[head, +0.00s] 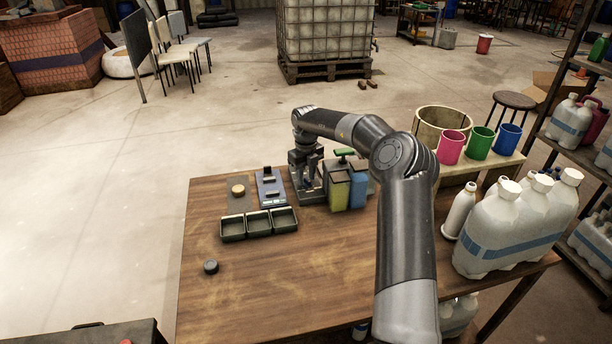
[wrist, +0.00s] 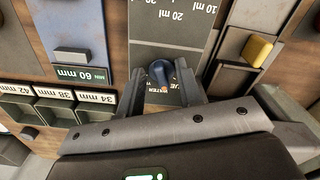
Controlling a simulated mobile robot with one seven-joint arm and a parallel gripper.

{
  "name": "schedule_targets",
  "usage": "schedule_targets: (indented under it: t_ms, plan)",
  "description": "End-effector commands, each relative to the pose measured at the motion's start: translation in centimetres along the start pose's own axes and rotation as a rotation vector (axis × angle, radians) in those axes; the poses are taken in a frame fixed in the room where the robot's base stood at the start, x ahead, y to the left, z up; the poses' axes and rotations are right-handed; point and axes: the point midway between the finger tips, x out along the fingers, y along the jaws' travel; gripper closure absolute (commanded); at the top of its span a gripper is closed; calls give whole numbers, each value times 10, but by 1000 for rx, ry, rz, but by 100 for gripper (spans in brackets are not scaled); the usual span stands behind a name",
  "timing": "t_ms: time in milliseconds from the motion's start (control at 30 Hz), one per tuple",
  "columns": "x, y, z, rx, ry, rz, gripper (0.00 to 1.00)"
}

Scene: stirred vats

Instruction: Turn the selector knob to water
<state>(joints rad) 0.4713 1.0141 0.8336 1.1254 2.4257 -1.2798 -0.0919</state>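The selector knob (wrist: 161,71) is a small dark blue knob on a grey panel (wrist: 172,28) in the wrist view. White print on the panel reads 20 ml and 10 ml at the top, and a partly covered word ending like "water" lies just below the knob. My gripper (wrist: 162,84) is open, with one finger on each side of the knob's near side; I cannot tell whether either touches it. In the head view my gripper (head: 305,165) points down over the panel at the table's far edge and hides the knob. Which mark the knob points to is unclear.
Left of the panel is a blue gauge board (head: 271,190) and a row of dark trays (head: 259,226). Close on its right stand yellow (head: 339,195) and blue (head: 357,192) containers. White jugs (head: 500,225) stand at the right. The table's (head: 280,290) front left is mostly clear.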

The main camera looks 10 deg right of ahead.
Motion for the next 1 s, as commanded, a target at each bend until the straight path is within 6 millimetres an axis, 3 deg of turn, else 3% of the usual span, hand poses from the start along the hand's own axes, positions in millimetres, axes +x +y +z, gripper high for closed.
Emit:
schedule_targets:
  t_ms: [600,1000]
  plan:
    - [-99,0,1,0,-2,-1,67]
    - [-107,0,0,0,-1,0,66]
